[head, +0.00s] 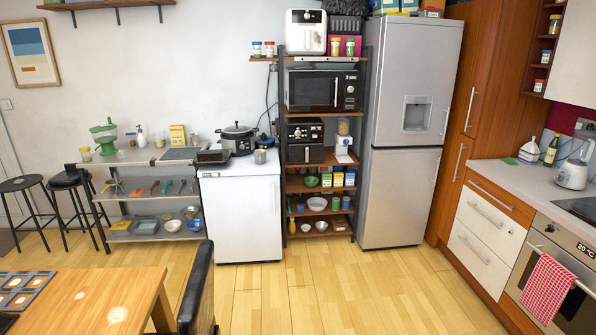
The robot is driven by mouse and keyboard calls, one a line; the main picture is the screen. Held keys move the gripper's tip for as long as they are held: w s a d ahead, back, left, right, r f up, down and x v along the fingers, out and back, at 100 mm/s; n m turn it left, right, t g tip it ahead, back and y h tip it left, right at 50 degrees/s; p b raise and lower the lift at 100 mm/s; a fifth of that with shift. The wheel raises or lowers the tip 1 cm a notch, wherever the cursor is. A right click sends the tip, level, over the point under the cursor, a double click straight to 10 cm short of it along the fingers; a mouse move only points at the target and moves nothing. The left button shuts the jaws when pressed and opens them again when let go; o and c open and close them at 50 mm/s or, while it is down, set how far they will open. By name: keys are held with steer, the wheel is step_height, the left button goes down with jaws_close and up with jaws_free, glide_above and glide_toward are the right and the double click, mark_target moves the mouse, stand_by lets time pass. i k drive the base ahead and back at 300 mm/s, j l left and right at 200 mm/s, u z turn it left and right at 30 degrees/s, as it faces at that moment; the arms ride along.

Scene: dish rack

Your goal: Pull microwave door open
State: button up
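The microwave (322,91) is black with a silver-grey frame and sits on an upper shelf of the tall rack against the back wall. Its door (309,90) looks shut, with a vertical handle (336,91) at the door's right side. The control panel (350,90) is to the right of the handle. My gripper is not in view, so its state and its place relative to the microwave are hidden.
The rack's lower shelves (322,187) hold a smaller oven (305,141), bowls and boxes. A tall fridge (408,130) stands right of the rack, a white cabinet (240,215) left. A table (110,300) and chair (199,290) are at front left. The floor (340,290) before the rack is clear.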

mark_target(308, 91)
steer(key=i, duration=1.85)
steer(key=i+l+u, duration=0.1)
steer(key=i, duration=1.7)
